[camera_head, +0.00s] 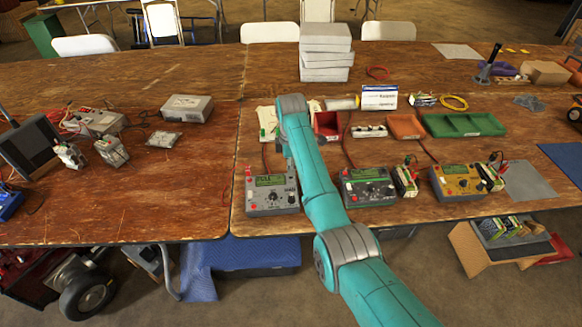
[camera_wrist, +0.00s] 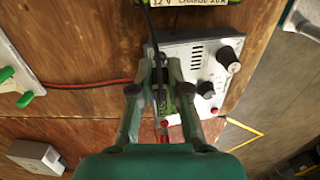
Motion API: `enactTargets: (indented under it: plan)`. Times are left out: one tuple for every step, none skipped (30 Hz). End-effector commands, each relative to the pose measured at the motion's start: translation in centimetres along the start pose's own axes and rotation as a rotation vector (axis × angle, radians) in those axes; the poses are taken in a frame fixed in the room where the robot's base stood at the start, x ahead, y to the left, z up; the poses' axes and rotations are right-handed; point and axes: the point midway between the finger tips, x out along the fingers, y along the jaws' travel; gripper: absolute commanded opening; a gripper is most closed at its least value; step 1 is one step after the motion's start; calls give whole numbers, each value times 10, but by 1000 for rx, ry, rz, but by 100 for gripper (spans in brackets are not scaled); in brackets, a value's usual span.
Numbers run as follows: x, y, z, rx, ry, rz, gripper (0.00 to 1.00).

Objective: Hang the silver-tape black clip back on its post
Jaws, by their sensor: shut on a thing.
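My gripper (camera_wrist: 160,72) is shut on a small black clip (camera_wrist: 158,80) in the wrist view, above the edge of a light grey charger. A black lead (camera_wrist: 148,25) runs up from the clip. The silver tape cannot be made out. A black post cannot be picked out. In the head view a grey charger (camera_head: 270,199) stands at the table's front edge, left of my arm. My gripper is hidden behind my arm there.
A dark charger (camera_head: 368,188) and a yellow charger (camera_head: 458,183) stand to the right. Red bin (camera_head: 327,127), orange bin (camera_head: 406,126) and green tray (camera_head: 464,125) lie behind. A red lead (camera_wrist: 100,84) crosses the table beside my gripper. Bare wood lies left of the grey charger.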

Motion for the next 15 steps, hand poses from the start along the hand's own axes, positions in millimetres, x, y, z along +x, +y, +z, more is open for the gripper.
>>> enactTargets:
  plan:
    - [0,0,0,0,0,0,0]
    - [0,0,0,0,0,0,0]
    - [0,0,0,0,0,0,0]
    - [0,0,0,0,0,0,0]
    - [1,0,0,0,0,0,0]
    - [1,0,0,0,0,0,0]
    - [1,0,0,0,0,0,0]
    - [1,0,0,0,0,0,0]
    - [1,0,0,0,0,0,0]
    - [1,0,0,0,0,0,0]
    - [1,0,0,0,0,0,0]
    - [1,0,0,0,0,0,0]
    - [1,0,0,0,0,0,0]
    - [1,0,0,0,0,0,0]
    - [1,0,0,0,0,0,21]
